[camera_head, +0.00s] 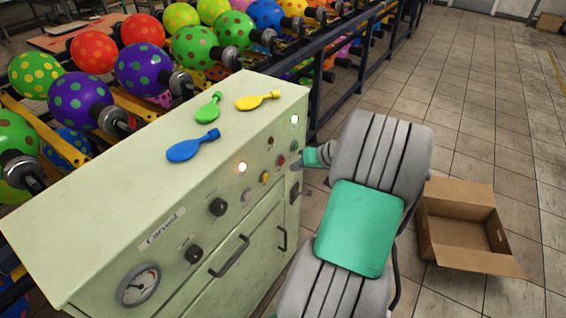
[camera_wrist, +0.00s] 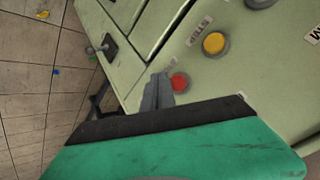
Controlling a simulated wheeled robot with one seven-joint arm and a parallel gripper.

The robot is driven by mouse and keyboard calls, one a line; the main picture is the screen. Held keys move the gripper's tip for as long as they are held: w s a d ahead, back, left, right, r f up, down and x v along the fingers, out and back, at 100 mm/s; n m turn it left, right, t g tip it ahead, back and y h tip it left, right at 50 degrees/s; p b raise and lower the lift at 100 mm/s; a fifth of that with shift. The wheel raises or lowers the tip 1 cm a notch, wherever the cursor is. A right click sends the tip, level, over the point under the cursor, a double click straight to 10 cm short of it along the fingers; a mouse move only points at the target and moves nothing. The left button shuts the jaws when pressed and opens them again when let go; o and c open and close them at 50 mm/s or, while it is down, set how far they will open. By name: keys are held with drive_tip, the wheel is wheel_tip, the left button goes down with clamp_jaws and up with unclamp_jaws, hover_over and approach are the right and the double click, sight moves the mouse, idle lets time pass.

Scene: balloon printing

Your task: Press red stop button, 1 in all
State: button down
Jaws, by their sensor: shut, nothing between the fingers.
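The red button (camera_head: 281,160) sits on the front panel of the pale green control cabinet (camera_head: 130,223), near its right end. It also shows in the wrist view (camera_wrist: 179,82), right beside my fingertips. My gripper (camera_head: 298,166) is shut and empty, in front of the panel just to the right of the red button. In the wrist view my closed fingers (camera_wrist: 157,92) point at the panel and appear to overlap the red button's left edge. I cannot tell whether they touch it.
A yellow button (camera_head: 265,177) and black knobs (camera_head: 218,207) share the panel. A lever switch (camera_head: 295,190) is below the red button. Deflated balloons (camera_head: 192,146) lie on the cabinet top. An open cardboard box (camera_head: 465,222) stands on the floor at right.

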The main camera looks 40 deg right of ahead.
drive_tip(key=shift+w+a, duration=0.25)
drive_tip(key=shift+w, duration=0.3)
idle(1.6)
drive_tip(key=shift+w+a, duration=0.1)
drive_tip(key=shift+w, duration=0.3)
drive_tip(key=shift+w+a, duration=0.2)
drive_tip(key=shift+w, duration=0.3)
idle(0.6)
drive_tip(key=shift+s, duration=0.1)
drive_tip(key=shift+s+d, duration=0.3)
drive_tip(key=shift+s, duration=0.5)
drive_tip(key=shift+s+d, duration=0.3)
drive_tip(key=shift+s, duration=0.5)
drive_tip(key=shift+s+d, duration=0.25)
drive_tip(key=shift+s, duration=0.5)
drive_tip(key=shift+s+d, duration=0.3)
drive_tip(key=shift+s, duration=0.5)
